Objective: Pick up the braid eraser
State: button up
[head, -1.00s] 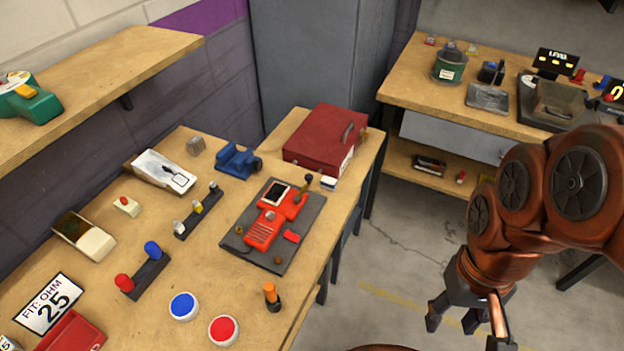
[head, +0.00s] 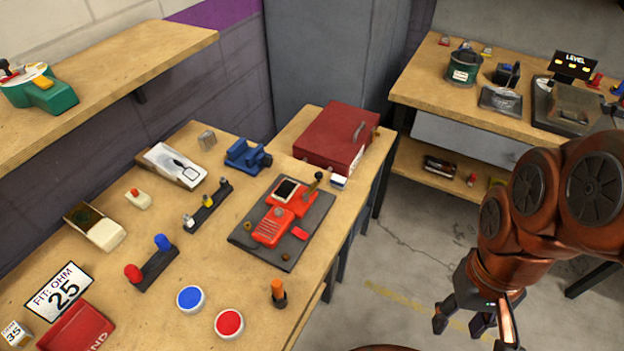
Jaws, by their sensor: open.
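A small white block with a dark blue band (head: 338,182) lies on the workbench by the front edge of the red toolbox; it may be the braid eraser, but it is too small to be sure. My gripper (head: 474,330) is at the lower right, over the floor. It is open with nothing between its fingers. It is well to the right of the bench and below the small block in the picture, apart from everything on the bench.
The red toolbox (head: 335,138) stands behind the block. A dark mat (head: 291,245) with a red device (head: 275,228) lies in front of it. The workbench (head: 225,262) holds buttons, a blue vise (head: 246,156) and trays. A second bench (head: 410,91) stands behind. Floor between is clear.

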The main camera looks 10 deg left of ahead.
aim_at(337, 181)
jog(key=z, duration=0.5)
jog(key=i, duration=0.7)
jog(key=u, duration=2.9)
